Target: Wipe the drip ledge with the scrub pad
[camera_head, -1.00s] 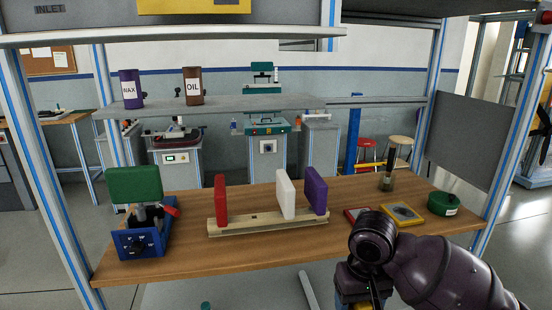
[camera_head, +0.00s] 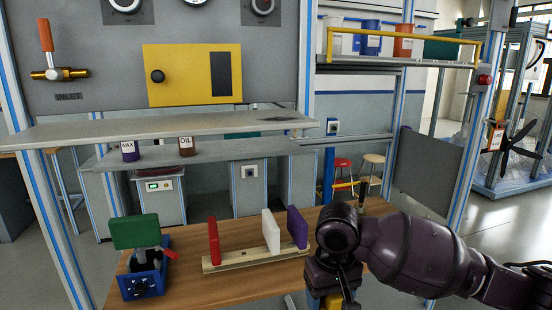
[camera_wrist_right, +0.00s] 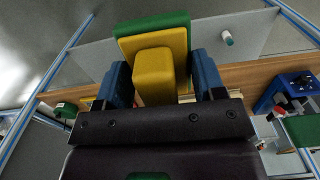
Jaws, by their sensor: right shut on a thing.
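The scrub pad (camera_wrist_right: 180,35) is a green layer with a yellow body and a yellow grip block. In the right wrist view, the blue fingers of my right gripper (camera_wrist_right: 160,82) are shut on that block. In the head view the gripper (camera_head: 330,292) is at the bottom, right of centre, with only a bit of yellow showing. The drip ledge (camera_head: 150,129) looks to be the long pale grey shelf under the grey panel. A dark smear (camera_head: 286,120) lies near its right end. The pad is apart from the ledge, lower and nearer me. My left gripper is not in view.
A wooden workbench (camera_head: 190,292) stands below, with a slotted rack (camera_head: 255,258) of red, white and purple blocks and a blue device (camera_head: 146,280). A second grey shelf (camera_head: 215,153) holds the WAX (camera_head: 129,152) and OIL (camera_head: 187,147) cans. Blue-striped posts frame the bench.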

